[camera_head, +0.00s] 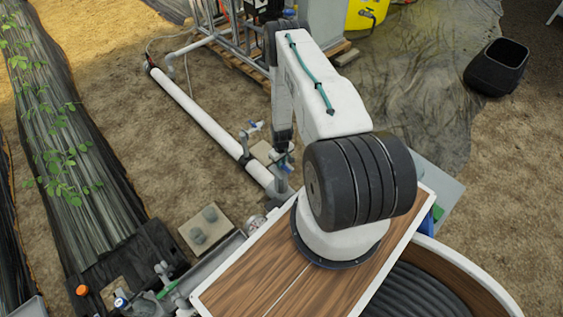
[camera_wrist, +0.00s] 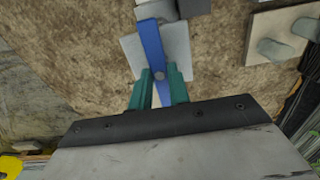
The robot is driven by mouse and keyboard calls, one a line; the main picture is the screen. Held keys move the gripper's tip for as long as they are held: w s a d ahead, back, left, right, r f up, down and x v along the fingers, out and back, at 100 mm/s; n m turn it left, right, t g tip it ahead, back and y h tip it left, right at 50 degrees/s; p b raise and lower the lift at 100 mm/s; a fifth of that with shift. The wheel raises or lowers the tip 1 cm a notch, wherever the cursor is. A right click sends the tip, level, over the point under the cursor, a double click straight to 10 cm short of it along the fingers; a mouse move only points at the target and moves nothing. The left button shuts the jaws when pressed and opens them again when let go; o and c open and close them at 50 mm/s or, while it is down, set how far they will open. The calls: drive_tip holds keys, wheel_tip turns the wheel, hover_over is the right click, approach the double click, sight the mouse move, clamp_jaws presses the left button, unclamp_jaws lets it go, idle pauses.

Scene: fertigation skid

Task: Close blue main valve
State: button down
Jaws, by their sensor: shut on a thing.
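The blue valve handle (camera_wrist: 152,45) is a flat bar in the wrist view, running from a grey fitting at the top edge down between my fingers. My gripper (camera_wrist: 160,76) has its two teal fingers on either side of the handle's lower part and is shut on it. A round pivot or bolt shows on the bar near the fingertips. In the head view my gripper (camera_head: 284,158) is low beside the white pipe, and my arm partly hides it and the valve there.
A white pipe (camera_head: 205,117) runs diagonally along the ground. A smaller fitting with a blue-and-white top (camera_head: 254,126) stands beside it. A flat slab with grey stubs (camera_head: 206,229) lies left of my base. A black bin (camera_head: 497,67) stands far right, with open soil around.

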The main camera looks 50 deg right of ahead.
drive_tip(key=shift+m, duration=0.3)
drive_tip(key=m, duration=0.8)
drive_tip(key=shift+m, duration=0.3)
drive_tip(key=m, duration=0.8)
drive_tip(key=shift+m, duration=0.4)
drive_tip(key=c, duration=1.3)
unclamp_jaws()
drive_tip(key=shift+r, duration=0.1)
